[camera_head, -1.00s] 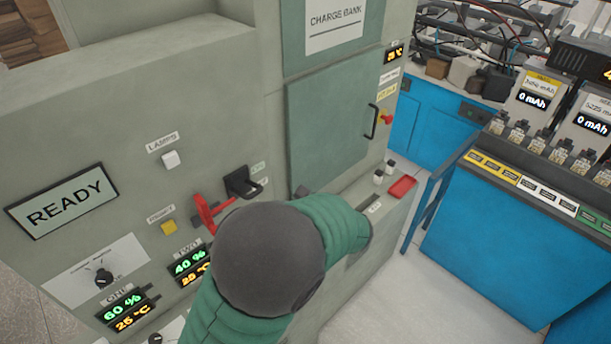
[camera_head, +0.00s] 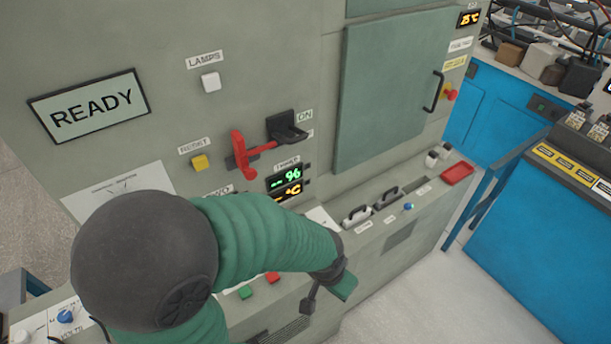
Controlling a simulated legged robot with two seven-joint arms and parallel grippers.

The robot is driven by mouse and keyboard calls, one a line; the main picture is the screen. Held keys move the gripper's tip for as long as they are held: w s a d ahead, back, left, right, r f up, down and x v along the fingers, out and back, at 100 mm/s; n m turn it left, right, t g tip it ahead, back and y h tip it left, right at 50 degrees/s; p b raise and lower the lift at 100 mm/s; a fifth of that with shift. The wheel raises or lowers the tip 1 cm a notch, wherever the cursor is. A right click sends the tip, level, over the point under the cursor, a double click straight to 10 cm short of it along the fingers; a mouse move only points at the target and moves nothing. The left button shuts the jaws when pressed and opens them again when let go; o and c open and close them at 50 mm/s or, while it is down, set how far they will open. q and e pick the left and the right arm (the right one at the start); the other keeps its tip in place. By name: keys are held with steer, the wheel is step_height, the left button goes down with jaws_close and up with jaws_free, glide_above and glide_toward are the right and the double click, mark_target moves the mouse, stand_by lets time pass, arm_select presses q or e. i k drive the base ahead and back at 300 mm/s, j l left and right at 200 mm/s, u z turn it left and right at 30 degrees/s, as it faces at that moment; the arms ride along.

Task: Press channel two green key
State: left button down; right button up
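A green key (camera_head: 245,292) and a red key (camera_head: 272,277) show on the ledge just below my forearm. I cannot read which channel they belong to. My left arm crosses the lower panel, and its dark elbow and green sleeve hide part of the channel displays and ledge. My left gripper (camera_head: 326,294) hangs at the right end of the forearm, in front of the ledge, to the right of both keys and apart from them. It holds nothing that I can see; its opening is unclear. My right gripper is not in view.
A READY screen (camera_head: 90,105), a yellow reset button (camera_head: 200,162) and a red lever (camera_head: 242,155) are on the panel. A lit display (camera_head: 286,182) shows below the lever. Blue cabinets stand right.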

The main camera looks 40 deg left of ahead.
mark_target(244, 291)
steer(key=u, duration=2)
